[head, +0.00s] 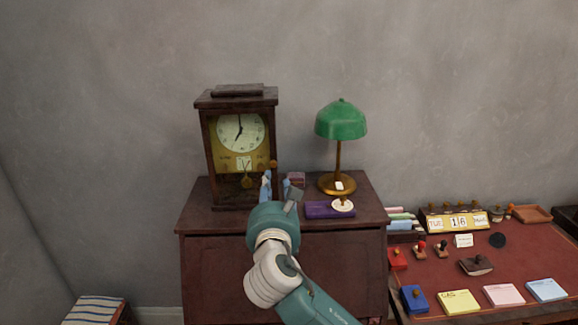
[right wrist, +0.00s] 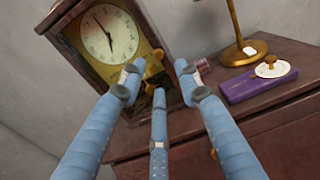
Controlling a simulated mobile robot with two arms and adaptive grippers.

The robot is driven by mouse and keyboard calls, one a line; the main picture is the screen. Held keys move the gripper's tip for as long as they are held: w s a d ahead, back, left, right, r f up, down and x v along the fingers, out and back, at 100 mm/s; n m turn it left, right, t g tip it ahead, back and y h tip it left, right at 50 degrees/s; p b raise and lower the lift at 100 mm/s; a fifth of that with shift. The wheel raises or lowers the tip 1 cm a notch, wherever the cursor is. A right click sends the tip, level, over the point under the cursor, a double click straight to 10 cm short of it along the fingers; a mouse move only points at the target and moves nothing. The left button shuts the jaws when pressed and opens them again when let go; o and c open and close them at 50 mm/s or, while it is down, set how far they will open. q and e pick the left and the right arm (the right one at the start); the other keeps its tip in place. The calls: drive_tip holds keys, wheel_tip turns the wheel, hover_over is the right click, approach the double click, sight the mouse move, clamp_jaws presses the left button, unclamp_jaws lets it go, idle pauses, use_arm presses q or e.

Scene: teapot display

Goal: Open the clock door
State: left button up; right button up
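The dark wooden clock (head: 238,96) stands on the left part of a brown cabinet. It has a round white dial (head: 240,132), a gold panel and a pendulum (head: 246,182). Its front door looks shut, with a small round knob (head: 273,163) at the right edge. The knob also shows in the right wrist view (right wrist: 158,54), just beyond my fingertips. My right gripper (head: 275,184) is at the clock's lower right front. In the right wrist view its blue fingers (right wrist: 158,76) are spread apart with nothing between them. Contact with the clock is unclear. My left gripper is out of view.
A green-shaded lamp (head: 341,121) and a purple box (head: 322,210) stand right of the clock on the cabinet (head: 205,250). A small reddish box (head: 296,179) sits behind my gripper. A lower desk (head: 520,255) with stamps and paper pads is at the right.

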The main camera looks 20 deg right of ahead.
sight(274, 163)
drive_tip(key=p+x, duration=0.1)
drive_tip(key=x, duration=0.9)
drive_tip(key=shift+w+r+p, duration=0.1)
drive_tip(key=shift+w+p, duration=0.25)
drive_tip(key=shift+p, duration=0.05)
drive_tip(key=shift+c, duration=0.2)
clamp_jaws()
